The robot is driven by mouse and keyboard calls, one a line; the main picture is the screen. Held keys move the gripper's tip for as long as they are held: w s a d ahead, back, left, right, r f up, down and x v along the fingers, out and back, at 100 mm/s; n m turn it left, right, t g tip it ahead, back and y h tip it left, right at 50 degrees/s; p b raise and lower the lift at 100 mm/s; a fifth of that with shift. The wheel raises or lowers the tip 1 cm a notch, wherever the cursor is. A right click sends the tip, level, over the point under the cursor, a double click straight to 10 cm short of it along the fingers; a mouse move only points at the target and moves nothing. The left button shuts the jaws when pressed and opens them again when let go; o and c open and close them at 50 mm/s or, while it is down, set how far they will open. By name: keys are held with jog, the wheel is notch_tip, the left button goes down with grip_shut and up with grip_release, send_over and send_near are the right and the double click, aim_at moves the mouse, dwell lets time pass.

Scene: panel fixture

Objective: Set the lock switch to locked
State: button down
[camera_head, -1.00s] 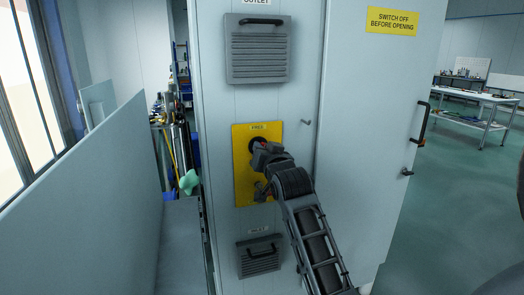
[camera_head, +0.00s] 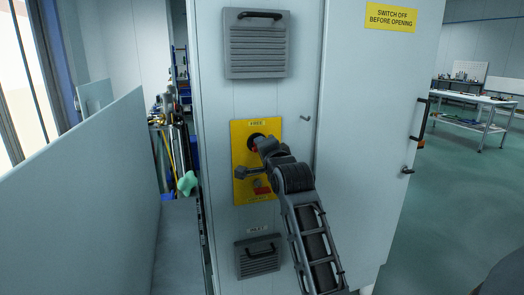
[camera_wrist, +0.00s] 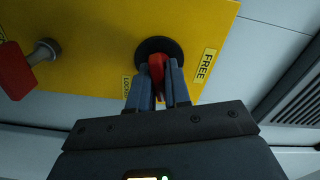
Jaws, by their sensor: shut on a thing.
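The lock switch is a red handle (camera_wrist: 157,68) on a black round base (camera_wrist: 160,50); the base also shows in the head view (camera_head: 256,140). It sits on the upper part of a yellow plate (camera_head: 240,155). My gripper (camera_wrist: 160,85) is shut on the red handle, one finger on each side. A FREE label (camera_wrist: 203,66) lies right of the switch in the wrist view, and a partly hidden LOCK label (camera_wrist: 127,84) lies left. The handle stands between the two labels; its exact setting is hard to tell. My arm hides part of the plate.
A second red part (camera_wrist: 14,72) on a grey stud sits lower on the plate; it shows in the head view (camera_head: 261,187). Vents (camera_head: 257,45) (camera_head: 258,257) are above and below. A door handle (camera_head: 424,120) is right. A low wall (camera_head: 90,190) stands left.

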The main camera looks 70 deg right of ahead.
jog(key=shift+f+m+b, duration=0.15)
jog(key=shift+m+b, duration=0.6)
jog(key=shift+m, duration=1.15)
jog(key=shift+s, duration=0.1)
jog(key=c, duration=1.2)
grip_release()
jog(key=shift+o, duration=0.2)
jog(key=b+v, duration=0.1)
jog(key=v, duration=0.6)
jog(key=shift+s+a, duration=0.25)
